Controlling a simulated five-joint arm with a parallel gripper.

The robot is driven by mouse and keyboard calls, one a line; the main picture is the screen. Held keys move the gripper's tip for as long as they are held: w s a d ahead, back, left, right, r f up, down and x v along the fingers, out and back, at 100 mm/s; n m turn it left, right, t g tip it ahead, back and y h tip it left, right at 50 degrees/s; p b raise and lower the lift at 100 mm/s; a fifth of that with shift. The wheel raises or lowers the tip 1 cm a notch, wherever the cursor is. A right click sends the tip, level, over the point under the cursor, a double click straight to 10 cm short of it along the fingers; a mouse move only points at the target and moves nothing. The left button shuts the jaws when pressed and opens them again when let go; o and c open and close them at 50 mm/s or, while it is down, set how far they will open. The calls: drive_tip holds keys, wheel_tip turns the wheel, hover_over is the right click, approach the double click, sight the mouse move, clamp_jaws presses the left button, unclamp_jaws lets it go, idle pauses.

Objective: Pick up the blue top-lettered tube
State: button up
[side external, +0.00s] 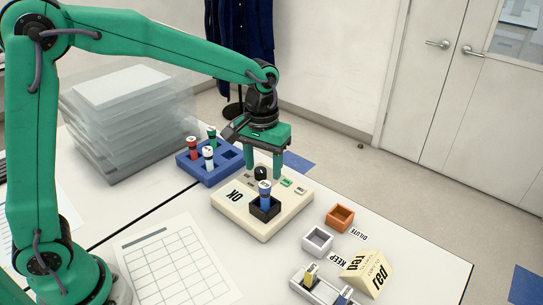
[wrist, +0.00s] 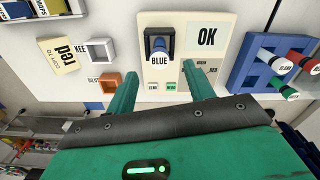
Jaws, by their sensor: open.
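The blue tube (side external: 265,190) stands upright in a black square holder on the cream OK device (side external: 285,219). Its white top with the lettering BLUE shows in the wrist view (wrist: 159,58). My gripper (side external: 265,172) is open and empty, just behind and above the tube in the side view. In the wrist view its two green fingers (wrist: 162,90) are spread, with the tube's top between and beyond their tips. The fingers look apart from the tube.
A blue rack (side external: 208,176) with red, white and green tubes stands behind left. Orange (side external: 340,217) and white (side external: 318,240) open boxes, a cream block marked red (side external: 366,272) and a tray with yellow and blue tubes (side external: 325,289) lie at front right. A paper grid (side external: 172,264) lies front left.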

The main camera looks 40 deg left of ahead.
sight(265, 184)
drive_tip(key=shift+w+d+f, duration=0.2)
drive_tip(key=shift+f, duration=0.1)
drive_tip(key=shift+f, duration=0.1)
drive_tip(key=shift+f, duration=1.2)
drive_tip(key=shift+f, duration=0.15)
drive_tip(key=shift+a+f, duration=0.15)
drive_tip(key=shift+f, duration=2.3)
drive_tip(key=c, duration=1.1)
drive_tip(key=shift+r, duration=0.15)
drive_tip(key=shift+c, duration=0.2)
